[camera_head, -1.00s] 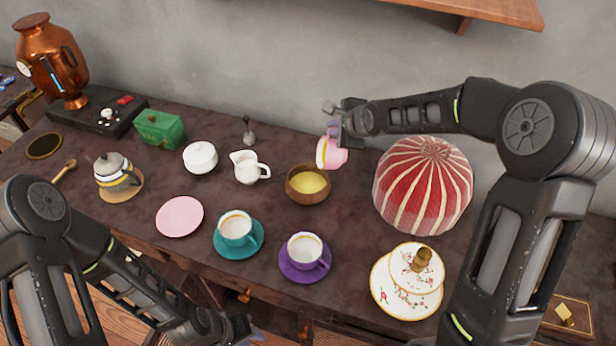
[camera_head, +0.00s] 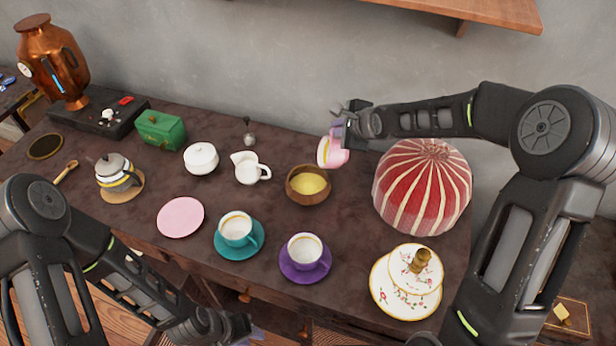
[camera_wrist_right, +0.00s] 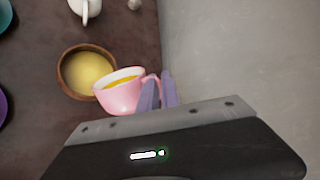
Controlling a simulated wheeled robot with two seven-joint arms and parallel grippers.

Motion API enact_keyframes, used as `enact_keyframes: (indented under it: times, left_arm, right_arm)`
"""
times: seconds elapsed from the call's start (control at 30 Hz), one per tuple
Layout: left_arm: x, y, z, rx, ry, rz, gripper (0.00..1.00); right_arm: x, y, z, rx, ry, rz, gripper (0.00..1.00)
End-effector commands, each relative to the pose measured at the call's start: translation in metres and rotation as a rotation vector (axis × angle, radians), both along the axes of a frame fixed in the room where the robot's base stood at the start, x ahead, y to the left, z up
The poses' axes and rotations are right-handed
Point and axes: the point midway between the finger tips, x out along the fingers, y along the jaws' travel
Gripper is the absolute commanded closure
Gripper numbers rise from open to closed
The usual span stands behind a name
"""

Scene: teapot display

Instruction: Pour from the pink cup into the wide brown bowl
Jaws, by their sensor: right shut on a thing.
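The pink cup (camera_head: 329,152) is held above the table, right of and behind the wide brown bowl (camera_head: 308,199). In the head view it is tilted with its mouth toward the left. My right gripper (camera_head: 341,130) is shut on the cup's handle. Yellow contents fill the bottom of the bowl. No stream of liquid shows. My left gripper (camera_head: 243,328) is at the lower edge, its fingers too unclear to judge.
A red striped dome (camera_head: 423,188) stands close right of the cup. A white creamer (camera_head: 247,168) is left of the bowl. Teal (camera_head: 237,229) and purple-saucered (camera_head: 304,251) cups stand in front. The wall (camera_head: 290,60) is close behind the cup.

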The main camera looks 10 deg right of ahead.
Motion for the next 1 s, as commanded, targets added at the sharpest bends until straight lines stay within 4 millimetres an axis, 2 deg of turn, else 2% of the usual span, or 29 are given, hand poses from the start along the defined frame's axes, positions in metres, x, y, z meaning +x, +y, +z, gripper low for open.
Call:
enact_keyframes:
  times: [0.37, 0.6, 0.8, 1.0]
  left_arm:
    - [0.0, 0.0, 0.018, 0.0, 0.002, -0.001, 0.72]
    - [-0.004, 0.002, 0.046, 0.007, 0.013, 0.002, 0.72]
    - [-0.008, 0.003, 0.066, 0.014, 0.024, 0.006, 0.72]
    - [-0.01, 0.005, 0.074, 0.019, 0.033, 0.008, 0.72]
  right_arm:
    - [0.0, -0.014, 0.006, 0.1, -0.044, -0.029, 1.0]
    - [0.001, -0.025, 0.011, 0.181, -0.074, -0.048, 1.0]
    - [0.001, -0.037, 0.01, 0.261, -0.101, -0.066, 1.0]
    - [0.001, -0.049, 0.001, 0.348, -0.121, -0.079, 1.0]
